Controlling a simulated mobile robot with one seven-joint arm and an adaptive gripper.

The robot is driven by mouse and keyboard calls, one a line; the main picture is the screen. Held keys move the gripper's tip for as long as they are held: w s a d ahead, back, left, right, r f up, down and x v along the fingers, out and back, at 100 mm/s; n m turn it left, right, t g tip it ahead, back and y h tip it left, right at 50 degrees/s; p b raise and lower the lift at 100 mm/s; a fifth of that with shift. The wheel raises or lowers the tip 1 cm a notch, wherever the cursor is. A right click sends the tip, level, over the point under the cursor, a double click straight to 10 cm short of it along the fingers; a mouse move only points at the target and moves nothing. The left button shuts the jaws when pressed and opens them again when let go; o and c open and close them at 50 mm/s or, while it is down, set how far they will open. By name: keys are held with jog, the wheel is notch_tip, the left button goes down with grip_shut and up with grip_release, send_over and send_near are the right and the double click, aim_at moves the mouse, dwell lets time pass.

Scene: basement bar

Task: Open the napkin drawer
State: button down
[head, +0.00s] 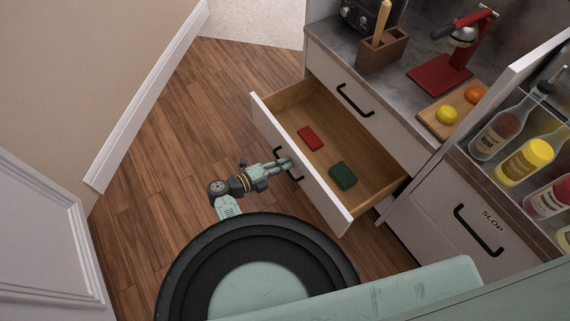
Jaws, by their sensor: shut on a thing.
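A drawer (337,214) with a white front and a wooden inside stands pulled well out of the cabinet, below another drawer. A red folded item (311,138) and a dark green item (342,176) lie on its bottom. My gripper (287,163) is at the outer face of the drawer front, shut on its dark handle (298,178). The fingertips hide part of the handle. I cannot read any label on this drawer.
A shut drawer (354,98) sits above. A SLOP front (470,245) and a bottle rack stand at right. The counter holds a red press (447,75) and a board with fruit (440,124). Wooden floor (165,130) is clear at left, up to a white-skirted wall.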

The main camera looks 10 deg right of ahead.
jog(key=c, duration=2)
grip_release()
jog(key=shift+o, duration=0.2)
jog(key=v, duration=1.2)
